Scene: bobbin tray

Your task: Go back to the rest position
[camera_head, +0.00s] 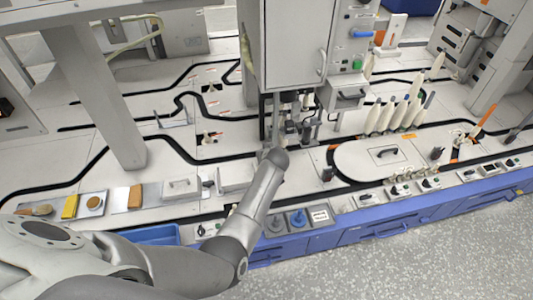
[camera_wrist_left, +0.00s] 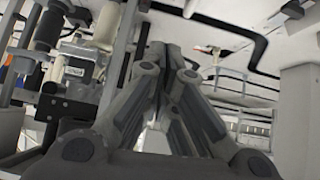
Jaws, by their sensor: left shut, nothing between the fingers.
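My left arm (camera_head: 250,205) comes in from the lower left in the head view and reaches over the white workbench, toward the machine at the centre. Its gripper is hard to make out there among the dark machine parts. In the left wrist view my left gripper (camera_wrist_left: 168,55) is shut, its fingers together and empty. Metal fixtures stand close on its left side. My right gripper does not show in either view.
Several white bobbins (camera_head: 400,112) stand right of the machine cabinet (camera_head: 290,45). A grey post (camera_head: 100,95) rises at the left. A blue bin (camera_head: 150,235) is at the bench's front edge, near my arm. Speckled floor (camera_head: 430,255) lies clear at the lower right.

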